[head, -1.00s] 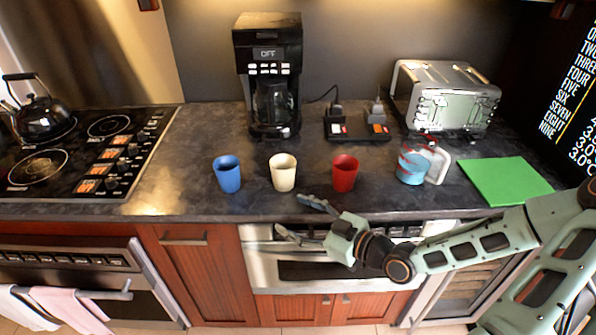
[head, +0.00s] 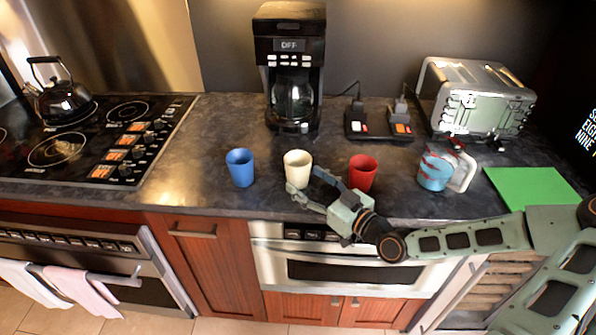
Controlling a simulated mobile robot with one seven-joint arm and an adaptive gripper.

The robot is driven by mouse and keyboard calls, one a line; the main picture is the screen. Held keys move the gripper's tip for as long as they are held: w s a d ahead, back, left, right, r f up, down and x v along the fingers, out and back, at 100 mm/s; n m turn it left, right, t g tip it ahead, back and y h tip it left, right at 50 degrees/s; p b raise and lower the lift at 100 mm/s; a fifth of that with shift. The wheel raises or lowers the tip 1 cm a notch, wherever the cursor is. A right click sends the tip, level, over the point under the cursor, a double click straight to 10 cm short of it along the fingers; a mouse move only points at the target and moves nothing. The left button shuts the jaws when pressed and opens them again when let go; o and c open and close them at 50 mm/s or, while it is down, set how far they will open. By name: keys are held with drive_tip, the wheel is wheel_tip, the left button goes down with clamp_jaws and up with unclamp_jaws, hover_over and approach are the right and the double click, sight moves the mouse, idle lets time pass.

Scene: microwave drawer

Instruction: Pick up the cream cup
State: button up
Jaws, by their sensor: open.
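The cream cup (head: 297,167) stands upright on the dark counter, between the blue cup (head: 240,167) and the red cup (head: 363,173). My gripper (head: 304,185) is open, with its fingers reaching left over the counter's front edge. One finger is in front of the cream cup's lower part and hides a little of its base. The other finger is to the cup's right, between it and the red cup. I cannot tell whether either finger touches the cream cup.
The red cup stands close behind my gripper's palm. A blue and red mug (head: 434,172) and a green mat (head: 532,188) are further right. A coffee maker (head: 290,70) and a toaster (head: 476,98) stand at the back. The counter left of the blue cup is clear.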

sight(305, 178)
drive_tip(key=x, duration=0.4)
drive_tip(key=shift+w+p, duration=0.2)
drive_tip(key=shift+p, duration=0.2)
drive_tip(key=shift+c, duration=0.4)
drive_tip(key=c, duration=1.2)
drive_tip(key=shift+r, duration=0.1)
